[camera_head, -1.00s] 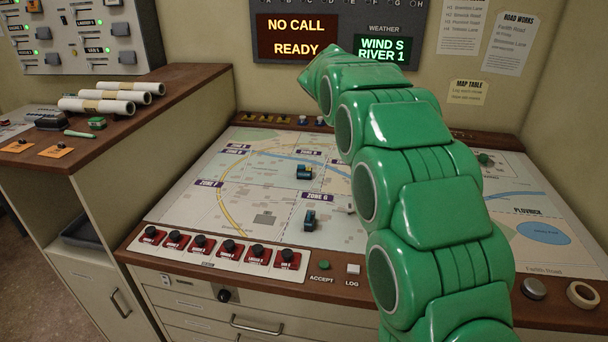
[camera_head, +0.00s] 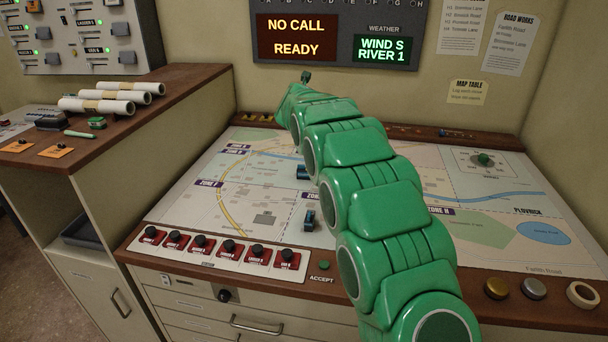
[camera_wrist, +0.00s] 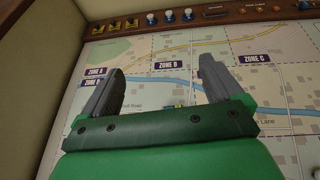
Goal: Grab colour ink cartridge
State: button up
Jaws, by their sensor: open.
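I cannot make out a colour ink cartridge in either view. My gripper (camera_wrist: 160,66) is open and empty in the wrist view, its two grey fingers spread above the map near Zone B. In the head view my green arm reaches over the map table (camera_head: 190,206) toward the back wall, and its end hides part of the back ledge. Two small blue vehicle pieces stand on the map, one farther back (camera_head: 302,172) and one nearer (camera_head: 309,219). In the wrist view a small yellow and blue piece (camera_wrist: 176,105) shows partly behind the gripper's palm.
Yellow pieces (camera_wrist: 131,23) and white-and-blue pieces (camera_wrist: 168,14) sit on the back ledge. Red switches (camera_head: 229,247) line the table's front left. A brass button (camera_head: 496,288), a silver button (camera_head: 533,288) and a tape roll (camera_head: 582,294) are front right. Rolled papers (camera_head: 97,106) lie on the left cabinet.

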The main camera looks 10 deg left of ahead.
send_near(303, 169)
jog(key=x, duration=0.3)
jog(key=shift+w+d, duration=0.25)
jog(key=shift+w+a, duration=0.1)
jog(key=shift+w, duration=0.05)
jog(key=shift+w+f, duration=0.1)
jog(key=shift+w, duration=0.1)
jog(key=shift+x, duration=1)
jog(key=shift+w+a+f, duration=0.1)
jog(key=shift+w+f, duration=0.4)
jog(key=shift+w, duration=0.05)
jog(key=shift+x, duration=1.05)
jog(key=shift+w+f, duration=0.25)
jog(key=shift+w, duration=0.4)
